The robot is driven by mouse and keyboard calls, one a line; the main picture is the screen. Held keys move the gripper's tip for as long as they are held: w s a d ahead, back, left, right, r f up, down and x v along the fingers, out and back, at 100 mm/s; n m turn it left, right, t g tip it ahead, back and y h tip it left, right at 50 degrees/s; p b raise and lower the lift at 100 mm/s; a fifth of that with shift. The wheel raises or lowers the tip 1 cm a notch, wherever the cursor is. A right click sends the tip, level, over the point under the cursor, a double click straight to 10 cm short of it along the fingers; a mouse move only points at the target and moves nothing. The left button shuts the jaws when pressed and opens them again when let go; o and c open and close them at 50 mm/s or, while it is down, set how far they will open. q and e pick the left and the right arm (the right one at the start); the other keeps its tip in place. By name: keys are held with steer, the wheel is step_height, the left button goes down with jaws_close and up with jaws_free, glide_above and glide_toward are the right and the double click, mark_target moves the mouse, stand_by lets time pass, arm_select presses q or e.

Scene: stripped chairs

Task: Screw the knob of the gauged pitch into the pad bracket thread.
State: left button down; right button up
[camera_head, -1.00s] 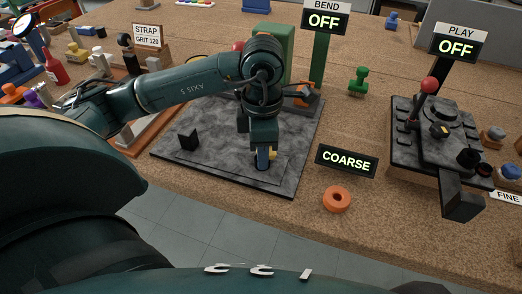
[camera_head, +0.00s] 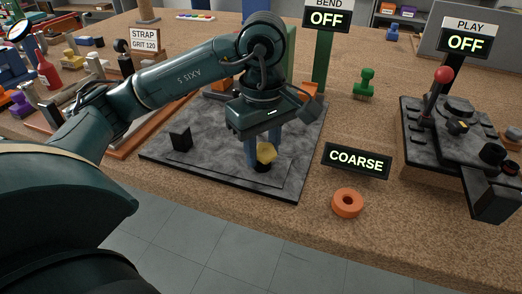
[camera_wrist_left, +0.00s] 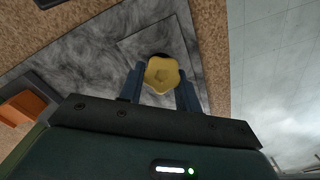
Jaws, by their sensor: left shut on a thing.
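My left gripper (camera_head: 264,150) points down over the grey mottled plate (camera_head: 220,168), shut with its two blue fingers on either side of a yellow lobed knob (camera_head: 267,151). A dark part (camera_head: 263,166) shows directly under the knob, at the plate; whether it is the bracket thread, and how far any thread is engaged, I cannot tell. In the left wrist view the knob (camera_wrist_left: 161,75) sits between the fingertips and hides what is beneath it. A small black upright block (camera_head: 180,138) stands on the plate to the left. My right gripper is not in view.
An orange ring (camera_head: 348,202) lies by the COARSE sign (camera_head: 357,160), right of the plate. A black fixture with a red-ball lever (camera_head: 442,76) stands farther right under the PLAY OFF sign (camera_head: 465,42). The bench's front edge runs close below the plate.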

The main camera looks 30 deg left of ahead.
arm_select(q)
steer(key=shift+s+d+f, duration=0.1)
steer(key=shift+f, duration=0.15)
steer(key=shift+f+m+b, duration=0.15)
steer(key=shift+m+b, duration=0.35)
steer(key=shift+b, duration=0.05)
steer(key=m+b, duration=0.1)
steer(key=m, duration=0.2)
steer(key=m+b, duration=0.1)
steer(key=m, duration=0.6)
steer(key=shift+m+b, duration=0.35)
steer(key=shift+m, duration=0.05)
steer(key=c, duration=0.9)
jaws_free()
steer(key=shift+r, duration=0.25)
